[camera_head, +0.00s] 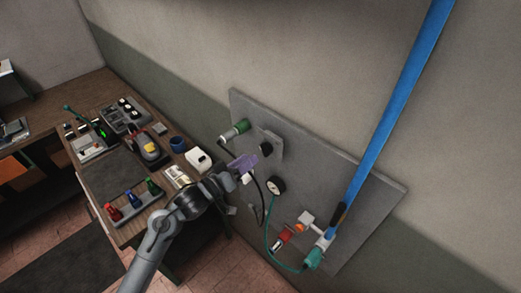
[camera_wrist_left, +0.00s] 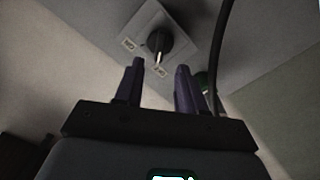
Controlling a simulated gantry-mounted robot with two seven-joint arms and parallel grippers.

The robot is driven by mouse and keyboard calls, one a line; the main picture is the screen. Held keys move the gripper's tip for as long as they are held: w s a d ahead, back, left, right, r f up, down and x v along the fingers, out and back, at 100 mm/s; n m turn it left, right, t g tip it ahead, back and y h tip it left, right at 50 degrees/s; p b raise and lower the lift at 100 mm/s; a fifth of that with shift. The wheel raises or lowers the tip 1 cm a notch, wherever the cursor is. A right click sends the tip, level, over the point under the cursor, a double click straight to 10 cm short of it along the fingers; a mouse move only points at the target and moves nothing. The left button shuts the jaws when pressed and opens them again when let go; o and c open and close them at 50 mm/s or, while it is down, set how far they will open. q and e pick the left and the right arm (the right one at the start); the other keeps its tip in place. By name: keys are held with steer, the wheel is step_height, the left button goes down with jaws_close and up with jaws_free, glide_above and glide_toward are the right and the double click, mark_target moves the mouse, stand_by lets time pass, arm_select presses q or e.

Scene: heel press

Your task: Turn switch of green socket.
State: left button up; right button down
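The green socket (camera_head: 234,131) sits at the upper left of the grey wall panel, with a black cable hanging from it. The switch is a black round knob (camera_head: 266,149) on a grey plate to the socket's right. In the left wrist view the knob (camera_wrist_left: 157,44) shows a white mark and small labels on its plate. My left gripper (camera_head: 246,166) has purple fingers and is just below and left of the knob. In the wrist view its fingers (camera_wrist_left: 157,72) are apart with nothing between them. My right gripper is not in view.
The black cable (camera_wrist_left: 219,45) runs close to the right finger. Lower on the panel are a gauge (camera_head: 276,185), a green hose, a red part (camera_head: 285,237) and a blue pipe (camera_head: 395,110). A cluttered workbench (camera_head: 110,165) stands at left.

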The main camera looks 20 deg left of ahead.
mark_target(262, 150)
arm_select(q)
steer(key=p+x, duration=0.1)
steer(key=x, duration=0.5)
steer(key=shift+w+d, duration=0.2)
jaws_close()
